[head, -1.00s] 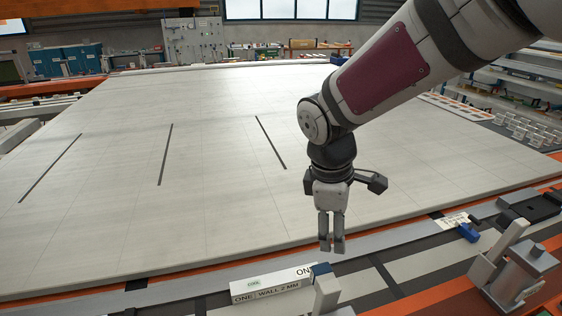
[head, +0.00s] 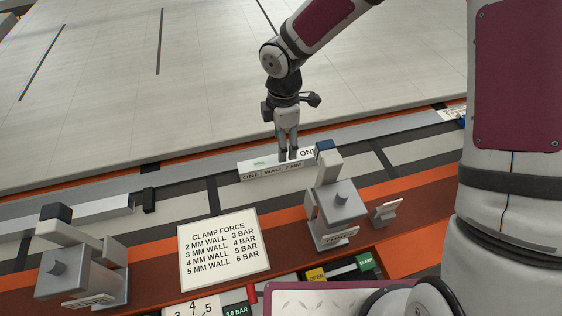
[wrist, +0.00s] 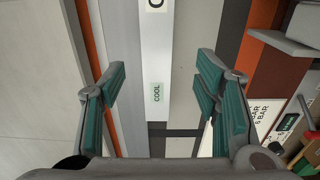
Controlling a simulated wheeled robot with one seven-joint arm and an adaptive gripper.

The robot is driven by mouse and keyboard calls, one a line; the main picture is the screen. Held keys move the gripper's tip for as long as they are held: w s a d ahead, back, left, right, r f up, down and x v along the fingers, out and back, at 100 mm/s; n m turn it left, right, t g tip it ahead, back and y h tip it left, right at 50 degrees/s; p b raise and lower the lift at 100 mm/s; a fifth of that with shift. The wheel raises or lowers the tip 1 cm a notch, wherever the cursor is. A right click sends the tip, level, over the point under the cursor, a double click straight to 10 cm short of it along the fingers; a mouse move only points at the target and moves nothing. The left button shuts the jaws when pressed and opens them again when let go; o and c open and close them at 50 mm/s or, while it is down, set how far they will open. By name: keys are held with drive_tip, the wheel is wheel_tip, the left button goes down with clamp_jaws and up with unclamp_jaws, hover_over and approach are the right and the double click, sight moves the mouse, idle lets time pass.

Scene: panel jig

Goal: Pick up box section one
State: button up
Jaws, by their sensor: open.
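Box section one (head: 262,173) is a pale bar labelled "ONE | WALL 2 MM" on its near side, lying along the jig's front edge. The exact height above the bar is hard to tell.
A clamp (head: 336,208) with a blue-tipped arm stands at the bar's right end. Another clamp (head: 73,272) stands at lower left, near another bar (head: 92,213). A clamp force sign (head: 222,248) lies between them. The large pale panel (head: 110,90) behind is mostly clear.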

drive_tip(key=shift+w+a+f, duration=0.1)
drive_tip(key=shift+f, duration=1.6)
drive_tip(key=shift+w+a+f, duration=0.1)
drive_tip(key=shift+f, duration=1.55)
drive_tip(key=shift+c, duration=0.6)
clamp_jaws()
